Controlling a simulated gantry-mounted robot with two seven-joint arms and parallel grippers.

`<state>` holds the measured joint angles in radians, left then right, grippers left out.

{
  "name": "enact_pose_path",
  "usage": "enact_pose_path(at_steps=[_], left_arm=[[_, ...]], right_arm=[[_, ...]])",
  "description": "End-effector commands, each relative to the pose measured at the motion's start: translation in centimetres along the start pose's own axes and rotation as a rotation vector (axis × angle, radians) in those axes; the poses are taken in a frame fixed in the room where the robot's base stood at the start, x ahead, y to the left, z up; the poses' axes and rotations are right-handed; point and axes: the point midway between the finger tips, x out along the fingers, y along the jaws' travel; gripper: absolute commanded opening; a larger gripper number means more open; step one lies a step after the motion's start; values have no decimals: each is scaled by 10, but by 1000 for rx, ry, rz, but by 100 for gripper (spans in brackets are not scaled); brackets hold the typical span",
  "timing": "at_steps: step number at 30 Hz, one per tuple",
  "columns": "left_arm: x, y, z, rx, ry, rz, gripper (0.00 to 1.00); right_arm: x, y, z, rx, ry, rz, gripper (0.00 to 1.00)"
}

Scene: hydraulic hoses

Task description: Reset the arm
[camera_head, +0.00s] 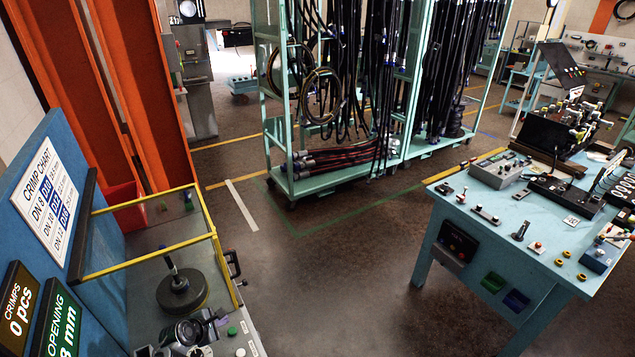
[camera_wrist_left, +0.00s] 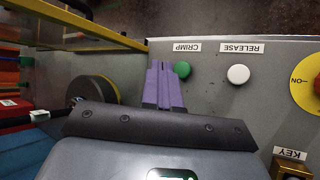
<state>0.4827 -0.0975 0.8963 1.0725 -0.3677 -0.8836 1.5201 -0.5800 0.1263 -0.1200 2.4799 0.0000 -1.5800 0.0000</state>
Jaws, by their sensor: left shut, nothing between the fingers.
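My left gripper (camera_head: 218,317) is at the bottom of the head view, above the crimping machine's grey top. In the left wrist view its purple fingers (camera_wrist_left: 163,72) are shut together with nothing between them. The fingertips appear just beside the green CRIMP button (camera_wrist_left: 183,69); I cannot tell how high above the panel they are. That button (camera_head: 232,331) also shows in the head view. The white RELEASE button (camera_wrist_left: 238,74) lies to the right of the green one. My right gripper is not in view.
A yellow-framed guard (camera_head: 150,258) and a round black part (camera_head: 182,292) stand behind my left gripper. A blue panel reads "CRIMPS 0 pcs". A teal hose rack (camera_head: 330,182) stands at the back, a teal workbench (camera_head: 535,225) at right. The floor between is clear.

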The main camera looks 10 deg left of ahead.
Motion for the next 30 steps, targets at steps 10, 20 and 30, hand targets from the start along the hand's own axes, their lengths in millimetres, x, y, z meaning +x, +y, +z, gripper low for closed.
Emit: enact_pose_path(at_steps=[10,20,30], left_arm=[[-99,-29,-51,748,251,-174,0],[-215,-128,34,1661,169,-449,0],[-314,-223,112,2156,-139,-535,0]], right_arm=[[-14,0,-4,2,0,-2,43],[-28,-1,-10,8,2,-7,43],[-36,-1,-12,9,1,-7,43]])
